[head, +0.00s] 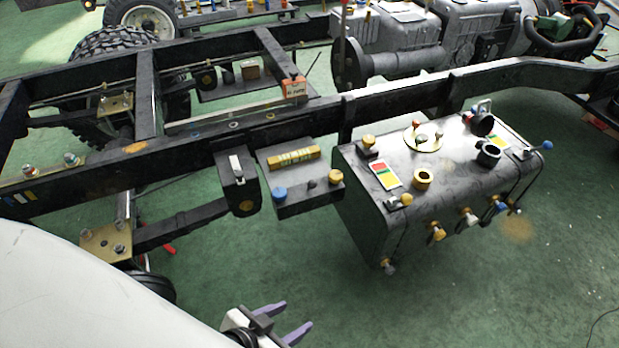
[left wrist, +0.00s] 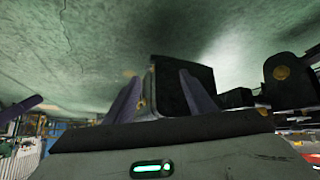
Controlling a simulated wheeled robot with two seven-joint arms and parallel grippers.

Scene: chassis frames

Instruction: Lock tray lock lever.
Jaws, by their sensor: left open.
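A small upright white-faced lever (head: 236,165) stands on a black bracket (head: 238,196) at the outer side of the chassis rail. I cannot tell for sure which part is the tray lock lever. My left gripper (head: 298,314) is open and empty, low in front of these parts and apart from them. Its two purple fingers also show spread in the left wrist view (left wrist: 158,76), with a dark box beyond. A purple finger-like piece (left wrist: 22,108) shows at that view's left edge.
A large dark tank (head: 375,210) with several knobs and caps stands to the right of the plate. The black chassis rail (head: 190,158) runs behind. A leaf spring (head: 180,224) and wheel lie at left.

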